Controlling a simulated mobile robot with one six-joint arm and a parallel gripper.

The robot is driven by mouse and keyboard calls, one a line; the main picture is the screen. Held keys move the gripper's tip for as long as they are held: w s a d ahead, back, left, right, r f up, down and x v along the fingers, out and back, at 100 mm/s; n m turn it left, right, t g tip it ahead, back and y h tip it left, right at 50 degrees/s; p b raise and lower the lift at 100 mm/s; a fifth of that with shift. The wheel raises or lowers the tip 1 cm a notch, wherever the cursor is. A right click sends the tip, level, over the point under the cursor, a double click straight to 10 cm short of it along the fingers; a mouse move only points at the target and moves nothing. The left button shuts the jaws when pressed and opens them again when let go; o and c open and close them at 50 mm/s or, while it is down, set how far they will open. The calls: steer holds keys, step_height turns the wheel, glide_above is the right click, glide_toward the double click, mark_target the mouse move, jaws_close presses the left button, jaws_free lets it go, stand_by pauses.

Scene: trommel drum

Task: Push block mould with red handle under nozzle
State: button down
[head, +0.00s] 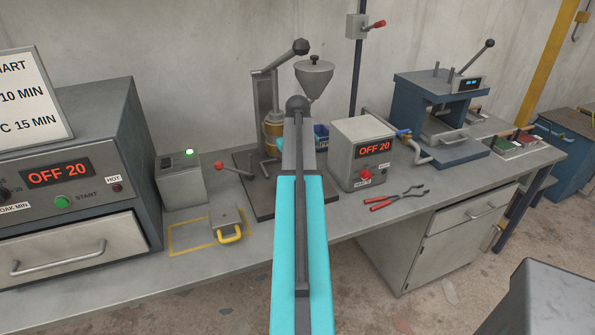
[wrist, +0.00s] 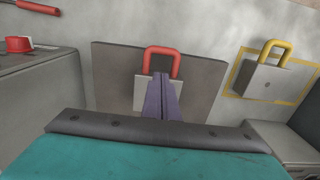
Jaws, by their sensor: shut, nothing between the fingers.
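The block mould with the red handle (wrist: 163,50) shows in the wrist view as a pale grey block lying on a dark base plate (wrist: 205,75). In the head view my teal arm hides this mould and my gripper. The press (head: 266,95) stands on the base plate with a copper-coloured barrel (head: 273,128). The nozzle itself is not clear.
A yellow-handled mould (head: 226,222) sits inside a yellow outline on the bench, left of the base plate. A red-knobbed lever (head: 219,166) rises near it. A grey control box (head: 346,160) and red pliers (head: 397,198) are at right. An oven (head: 75,180) stands at left.

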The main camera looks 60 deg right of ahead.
steer(key=shift+f+p, duration=0.9)
steer(key=shift+f, duration=2.8)
steer(key=shift+d, duration=0.1)
steer(key=shift+w+d+b, duration=0.1)
steer(key=shift+w+d, duration=0.85)
steer(key=shift+w, duration=0.35)
steer(key=shift+w+d+b, duration=0.1)
steer(key=shift+w+d, duration=0.8)
steer(key=shift+w, duration=0.4)
steer(key=shift+w+d+b, duration=0.1)
steer(key=shift+w+d, duration=0.85)
steer(key=shift+w, duration=0.35)
steer(key=shift+r, duration=0.1)
steer(key=shift+s+r+p, duration=0.1)
steer(key=shift+r+p, duration=2.6)
steer(key=shift+r, duration=2.25)
